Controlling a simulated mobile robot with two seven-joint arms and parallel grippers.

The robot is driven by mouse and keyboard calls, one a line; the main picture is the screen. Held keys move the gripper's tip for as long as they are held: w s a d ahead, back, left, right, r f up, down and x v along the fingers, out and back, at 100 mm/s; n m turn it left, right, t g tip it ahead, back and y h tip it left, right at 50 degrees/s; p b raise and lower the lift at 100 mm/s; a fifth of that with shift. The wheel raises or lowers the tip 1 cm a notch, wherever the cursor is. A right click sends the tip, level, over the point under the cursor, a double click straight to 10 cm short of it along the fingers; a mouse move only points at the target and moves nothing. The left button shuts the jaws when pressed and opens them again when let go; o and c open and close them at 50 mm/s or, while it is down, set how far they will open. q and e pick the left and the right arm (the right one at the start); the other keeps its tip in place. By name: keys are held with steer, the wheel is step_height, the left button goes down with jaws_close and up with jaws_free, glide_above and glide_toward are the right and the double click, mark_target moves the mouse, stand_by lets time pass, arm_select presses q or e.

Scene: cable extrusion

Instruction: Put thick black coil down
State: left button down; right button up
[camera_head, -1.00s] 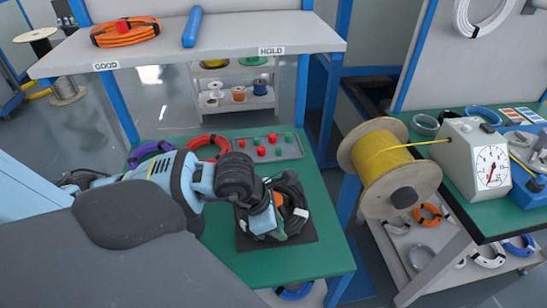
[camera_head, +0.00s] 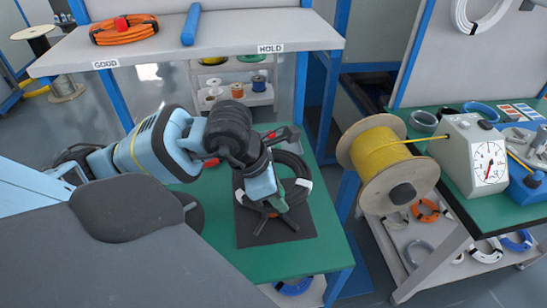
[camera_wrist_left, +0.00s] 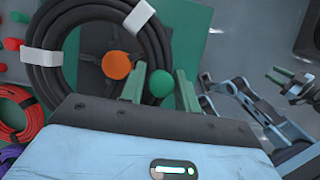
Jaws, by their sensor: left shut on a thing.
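The thick black coil (camera_head: 302,171) with white bands is over the dark square mat (camera_head: 308,232) on the green table. My left gripper (camera_head: 276,206) is at its near side, pointing down. In the left wrist view the coil (camera_wrist_left: 45,80) fills the upper left and runs behind the near finger. My left gripper (camera_wrist_left: 160,90) is shut on the coil; the gripped part is mostly hidden. I cannot tell whether the coil touches the mat. In the wrist view, my right gripper (camera_wrist_left: 282,78) is small at the right, clear of the coil.
An orange knob (camera_wrist_left: 117,64) and a green knob (camera_wrist_left: 160,83) show beside the coil. A red coil (camera_wrist_left: 15,115) lies nearby. A yellow spool (camera_head: 385,160) stands right of the table. Behind is a shelf with GOOD and HOLD labels (camera_head: 271,48).

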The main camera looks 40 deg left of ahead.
arm_select(q)
steer(key=m, duration=0.2)
steer(key=d+m+g+h, duration=0.1)
steer(key=shift+s+d+f+m, duration=0.2)
steer(key=shift+f+m, duration=0.15)
steer(key=shift+m, duration=0.05)
steer(key=s+d+m+g+y, duration=0.1)
steer(key=m+g, duration=0.1)
steer(key=m, duration=0.6)
steer(key=s+d+m+g+y, duration=0.1)
steer(key=m+g, duration=0.2)
steer(key=m, duration=0.5)
steer(key=s+m+g+y, duration=0.1)
steer(key=m+g+y, duration=0.1)
steer(key=m, duration=0.6)
steer(key=shift+s+d+r, duration=0.2)
steer(key=shift+d+r, duration=0.2)
